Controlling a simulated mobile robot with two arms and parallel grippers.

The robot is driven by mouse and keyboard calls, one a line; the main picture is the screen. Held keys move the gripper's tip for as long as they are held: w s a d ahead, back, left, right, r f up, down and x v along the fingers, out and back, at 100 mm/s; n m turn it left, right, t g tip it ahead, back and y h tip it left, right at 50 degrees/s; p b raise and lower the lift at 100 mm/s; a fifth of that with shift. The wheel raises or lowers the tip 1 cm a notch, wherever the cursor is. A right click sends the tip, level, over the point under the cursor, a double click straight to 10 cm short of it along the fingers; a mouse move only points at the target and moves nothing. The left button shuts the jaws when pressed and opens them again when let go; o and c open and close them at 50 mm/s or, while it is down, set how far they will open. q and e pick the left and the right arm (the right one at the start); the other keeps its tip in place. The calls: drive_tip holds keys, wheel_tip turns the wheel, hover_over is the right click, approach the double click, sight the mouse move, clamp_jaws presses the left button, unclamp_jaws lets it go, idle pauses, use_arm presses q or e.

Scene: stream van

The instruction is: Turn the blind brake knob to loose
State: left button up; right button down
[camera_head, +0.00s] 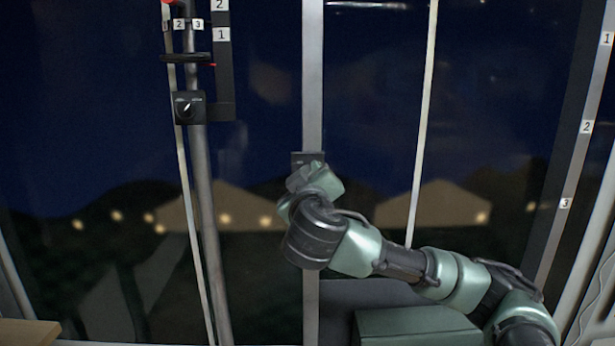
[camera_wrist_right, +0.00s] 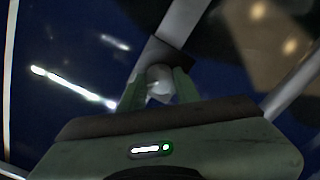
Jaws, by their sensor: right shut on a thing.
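A small dark plate (camera_head: 308,157) sits on the central pale post in the head view. My right gripper (camera_head: 304,172) is up against this plate, and its hand and wrist hide most of what is there. In the right wrist view a pale round knob (camera_wrist_right: 160,80) stands on the dark plate (camera_wrist_right: 172,54), between my two green fingers, which are shut on it. It looks like the blind brake knob, but its setting and any labels are too blurred or hidden to read. My left gripper is not in view.
A green box (camera_head: 410,325) stands low under my right arm. Dark windows lie behind.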

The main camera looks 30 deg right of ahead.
drive_tip(key=shift+n, duration=0.3)
drive_tip(key=shift+f+n+p, duration=0.15)
drive_tip(key=shift+n+p, duration=2.9)
drive_tip(key=shift+n, duration=1.25)
drive_tip(key=shift+f+n+p, duration=0.1)
drive_tip(key=shift+n+p, duration=2.9)
drive_tip(key=shift+n, duration=1.3)
drive_tip(key=shift+a+f, duration=0.1)
drive_tip(key=c, duration=1.1)
unclamp_jaws()
drive_tip(key=shift+o, duration=0.4)
